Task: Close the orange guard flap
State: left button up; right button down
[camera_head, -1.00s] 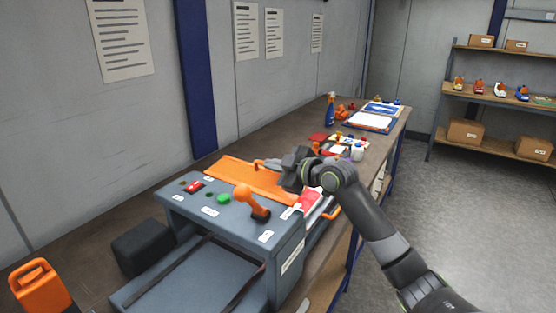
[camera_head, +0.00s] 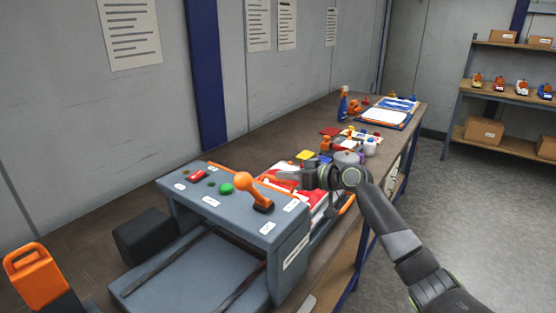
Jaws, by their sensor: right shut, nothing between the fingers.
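The grey machine (camera_head: 240,208) stands on the near part of the bench. The broad orange face of the guard flap no longer shows; only a thin orange strip of it (camera_head: 218,168) shows along the machine's back top edge. How far the flap is swung is hard to tell. A red and white sign (camera_head: 318,197) lies behind the machine's top, partly under my right arm. My right gripper (camera_head: 288,178) is shut and empty, just above the sign's far side. My left gripper is not in view.
An orange-knobbed lever (camera_head: 247,187), a green button (camera_head: 226,188) and a red switch (camera_head: 198,176) sit on the machine's top. A dark box (camera_head: 142,236) and an orange object (camera_head: 33,273) are at left. Small coloured items and a spray bottle (camera_head: 342,103) stand farther along the bench.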

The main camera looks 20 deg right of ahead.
jog(key=f+m, duration=0.1)
jog(key=f+m+y+b, duration=0.1)
jog(key=f+m+b, duration=0.1)
jog(key=shift+s+a+f+m+g+y, duration=0.25)
jog(key=shift+a+f+m+g+y, duration=0.05)
jog(key=shift+a+f, duration=0.1)
jog(key=shift+s+a+f+m+y+b, duration=0.25)
jog(key=shift+a+f+m, duration=0.2)
jog(key=shift+m, duration=0.35)
jog(key=shift+s+a+f+m+y+b, duration=0.15)
jog(key=shift+a+f+m+y+b, duration=0.25)
jog(key=shift+m, duration=0.4)
jog(key=shift+d, duration=0.1)
